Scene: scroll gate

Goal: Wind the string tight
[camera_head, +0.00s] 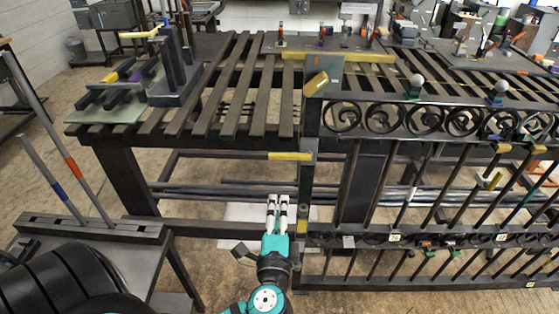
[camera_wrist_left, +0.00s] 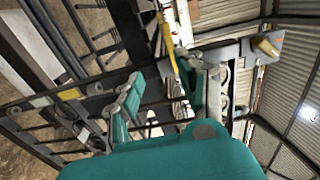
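A dark gate with scrolls (camera_head: 430,119) stands at the right of the head view, with a bench of slats (camera_head: 250,85) to its left. A thin pale line that may be the string (camera_head: 450,97) runs along the gate's top; whether it is slack I cannot tell. A grey box with a yellow block (camera_head: 316,84) sits at the gate's left post; it also shows in the wrist view (camera_wrist_left: 265,46). My left gripper (camera_head: 278,203) is below this box, left of the post, apart from both. Its fingers have a narrow empty gap. My right gripper is not in view.
A white ball (camera_head: 416,80) and a grey ball (camera_head: 501,86) top the gate's rail. A yellow strip (camera_head: 290,156) sticks out left of the post. Tall poles (camera_head: 57,140) stand in a rack at left.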

